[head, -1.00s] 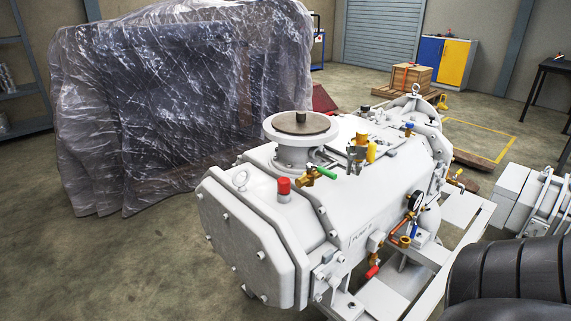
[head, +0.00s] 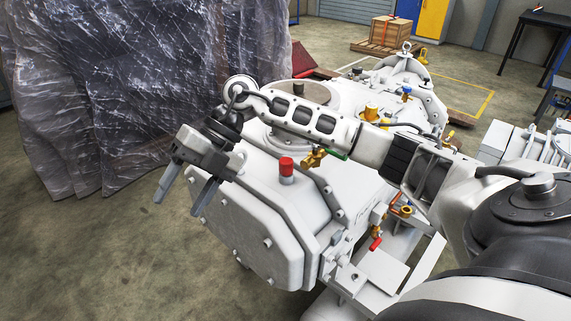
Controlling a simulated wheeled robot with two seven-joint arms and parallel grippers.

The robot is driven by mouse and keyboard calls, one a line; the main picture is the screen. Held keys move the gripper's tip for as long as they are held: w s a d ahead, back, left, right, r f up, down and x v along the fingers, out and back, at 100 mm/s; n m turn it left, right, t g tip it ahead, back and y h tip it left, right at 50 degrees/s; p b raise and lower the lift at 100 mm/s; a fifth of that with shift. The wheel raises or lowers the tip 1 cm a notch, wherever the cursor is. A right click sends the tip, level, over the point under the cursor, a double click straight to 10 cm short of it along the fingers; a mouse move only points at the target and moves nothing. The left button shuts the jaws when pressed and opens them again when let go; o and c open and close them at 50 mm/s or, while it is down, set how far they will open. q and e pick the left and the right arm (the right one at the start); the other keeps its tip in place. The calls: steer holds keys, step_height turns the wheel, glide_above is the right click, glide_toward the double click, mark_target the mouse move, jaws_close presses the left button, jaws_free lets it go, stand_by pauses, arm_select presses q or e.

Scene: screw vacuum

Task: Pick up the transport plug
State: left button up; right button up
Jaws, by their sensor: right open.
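A red plug (head: 286,168), which looks like the transport plug, stands upright in a grey collar on top of the white pump (head: 262,215), near its front end. My right gripper (head: 178,206) is open and empty. Its two fingers point down, to the left of the red plug and apart from it, at the pump's left front edge in the picture. My right arm reaches across the pump and hides part of the round flange (head: 283,97) and the fittings behind it. My left gripper is out of view.
A brass valve with a green handle (head: 337,154) sits close to the right of the red plug, beside my arm. A plastic-wrapped load (head: 120,90) stands at the back left. The floor (head: 90,260) at the front left is clear.

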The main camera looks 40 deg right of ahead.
steer(key=d+r+m+h, duration=0.3)
steer(key=d+r+h, duration=0.2)
steer(key=d, duration=0.7)
steer(key=d+r+m+h, duration=0.2)
steer(key=d+r+h, duration=0.3)
steer(key=d, duration=0.7)
glide_above(286, 160)
steer(key=shift+t, duration=0.3)
steer(key=f, duration=0.9)
steer(key=shift+s+a+f, duration=0.15)
steer(key=shift+s+f, duration=0.15)
steer(key=shift+w+f+p, duration=0.15)
steer(key=shift+f+p, duration=0.25)
steer(key=shift+f, duration=1.05)
steer(key=shift+w+f+p, duration=0.1)
steer(key=shift+f+p, duration=0.25)
steer(key=shift+f, duration=1.05)
steer(key=c, duration=1)
